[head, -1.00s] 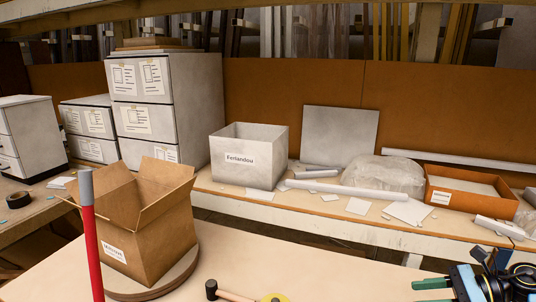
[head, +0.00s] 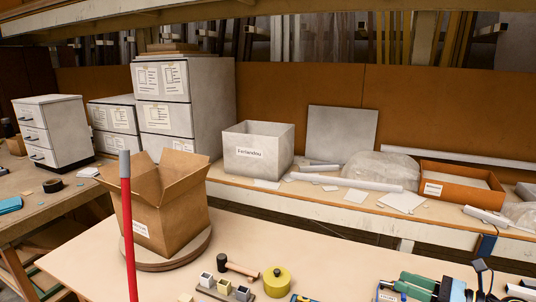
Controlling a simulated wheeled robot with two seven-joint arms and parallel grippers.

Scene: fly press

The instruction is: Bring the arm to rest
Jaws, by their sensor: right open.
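A red rod with a grey end (head: 127,215) stands nearly upright at the lower left, in front of the open cardboard box. Its lower end runs out of the picture, and the rest of the press does not show. My right gripper (head: 471,282) is at the bottom right edge, only partly in view, among tools on the table. It is open, with nothing seen between its fingers, and it is well apart from the red rod. My left gripper is not in view.
The cardboard box (head: 172,212) stands on a round board (head: 165,262). A shelf with a grey bin (head: 258,150) runs behind.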

